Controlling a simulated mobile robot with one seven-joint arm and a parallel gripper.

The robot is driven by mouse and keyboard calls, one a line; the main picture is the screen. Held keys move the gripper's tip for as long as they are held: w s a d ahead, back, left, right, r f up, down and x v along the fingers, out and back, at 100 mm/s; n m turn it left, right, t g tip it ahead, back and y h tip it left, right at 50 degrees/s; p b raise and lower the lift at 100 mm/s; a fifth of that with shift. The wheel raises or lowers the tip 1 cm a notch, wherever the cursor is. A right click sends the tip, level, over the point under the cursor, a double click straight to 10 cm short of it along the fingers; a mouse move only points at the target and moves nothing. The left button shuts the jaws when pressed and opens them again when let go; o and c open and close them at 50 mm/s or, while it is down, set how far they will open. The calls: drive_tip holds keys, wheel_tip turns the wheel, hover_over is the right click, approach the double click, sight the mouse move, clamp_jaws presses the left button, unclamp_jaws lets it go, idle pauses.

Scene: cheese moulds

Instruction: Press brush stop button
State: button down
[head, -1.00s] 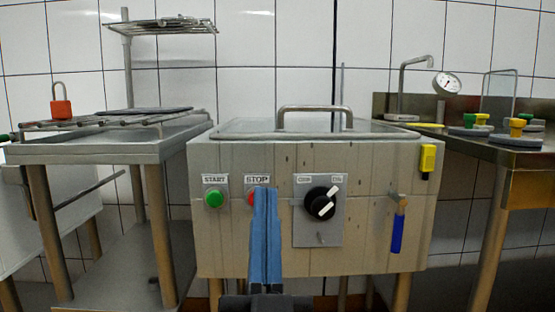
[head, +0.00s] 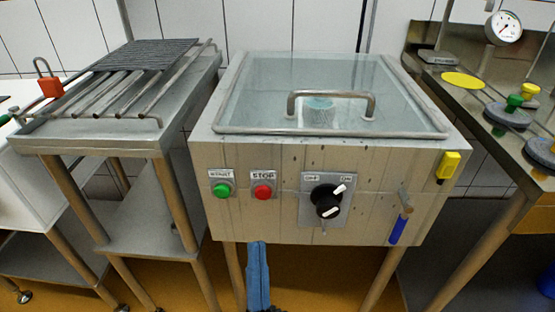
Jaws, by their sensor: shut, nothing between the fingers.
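The red stop button (head: 263,191) sits on a small plate labelled STOP on the front panel of the steel machine (head: 283,222), in the head view. It is fully visible. The green start button (head: 222,189) is just to its left. My gripper (head: 257,246) has blue fingers that are shut together with nothing between them. It shows below the stop button, its tips near the lower edge of the front panel. In the picture it is apart from the button; its distance from the panel is hard to tell.
Right of the buttons is a black rotary switch (head: 327,200), then a blue-handled valve (head: 398,228) and a yellow box (head: 448,166). The lid handle (head: 331,95) is on top. A steel table with a rack (head: 128,75) stands left, a counter (head: 512,140) right.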

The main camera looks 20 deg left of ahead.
sight(263, 193)
drive_tip(key=shift+s+a+f, duration=0.1)
drive_tip(key=shift+s+f, duration=0.05)
drive_tip(key=shift+s, duration=0.15)
drive_tip(key=w+a+b, duration=0.2)
drive_tip(key=w+b, duration=0.1)
drive_tip(key=w, duration=0.5)
drive_tip(key=shift+w+a+b, duration=0.2)
drive_tip(key=shift+w+b, duration=0.05)
drive_tip(key=shift+b, duration=0.1)
idle(2.0)
drive_tip(key=shift+w+a+b, duration=0.1)
drive_tip(key=shift+w+b, duration=0.3)
